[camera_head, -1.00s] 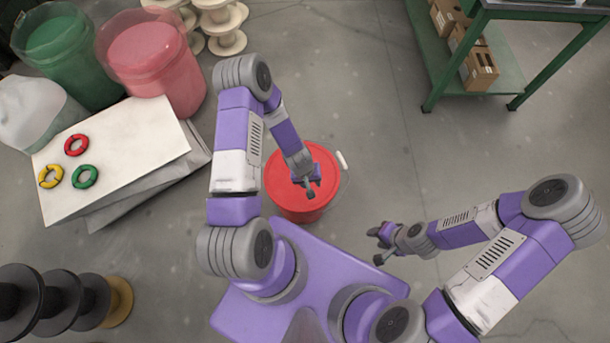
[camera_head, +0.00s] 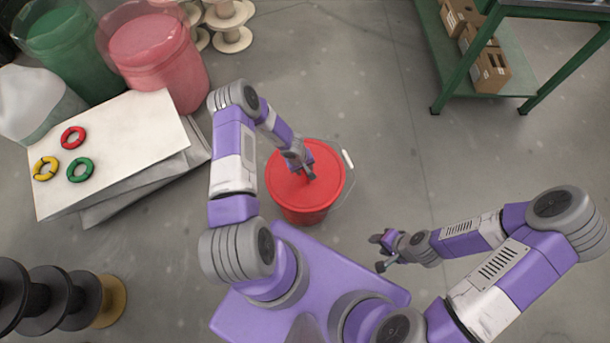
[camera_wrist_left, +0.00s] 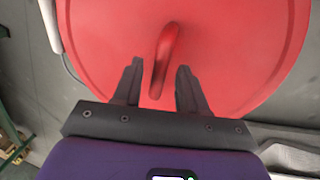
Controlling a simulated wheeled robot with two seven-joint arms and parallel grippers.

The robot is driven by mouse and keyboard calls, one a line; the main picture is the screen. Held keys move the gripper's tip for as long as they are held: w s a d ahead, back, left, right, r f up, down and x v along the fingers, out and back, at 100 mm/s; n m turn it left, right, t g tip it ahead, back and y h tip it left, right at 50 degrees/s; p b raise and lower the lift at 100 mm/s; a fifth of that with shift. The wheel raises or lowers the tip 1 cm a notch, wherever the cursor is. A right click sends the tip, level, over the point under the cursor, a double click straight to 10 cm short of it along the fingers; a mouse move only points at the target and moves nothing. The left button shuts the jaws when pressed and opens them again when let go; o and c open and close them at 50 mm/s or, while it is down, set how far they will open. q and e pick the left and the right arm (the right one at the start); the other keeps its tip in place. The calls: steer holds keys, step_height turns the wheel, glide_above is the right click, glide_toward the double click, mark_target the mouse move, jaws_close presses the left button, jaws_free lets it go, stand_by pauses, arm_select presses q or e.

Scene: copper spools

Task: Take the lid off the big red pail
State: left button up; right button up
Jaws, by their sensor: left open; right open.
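The big red pail (camera_head: 302,214) stands upright on the floor in front of my base, with its red lid (camera_head: 322,168) on top. In the left wrist view the lid (camera_wrist_left: 245,45) fills the upper part, and a curved red handle (camera_wrist_left: 166,55) rises from it. My left gripper (camera_head: 308,172) is over the lid. It is open, and in the left wrist view its two fingers (camera_wrist_left: 158,90) lie on either side of the near end of the handle, apart from it. My right gripper (camera_head: 378,252) is open and empty, low to the right of the pail.
A white grip (camera_head: 347,159) on the pail's wire bail sticks out at its right. A pale board (camera_head: 110,150) with three coloured rings lies at left, near translucent pink (camera_head: 160,60) and green (camera_head: 65,60) bins. A green shelf (camera_head: 480,85) stands at upper right. Open floor lies between.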

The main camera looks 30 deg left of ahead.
arm_select(q)
steer(key=shift+w+d+f+b, duration=0.1)
steer(key=shift+f+b, duration=0.05)
steer(key=shift+f, duration=0.4)
steer(key=shift+w+f+b, duration=0.1)
steer(key=shift+f+b, duration=0.05)
steer(key=shift+f, duration=0.4)
steer(key=shift+r, duration=0.1)
jaws_close()
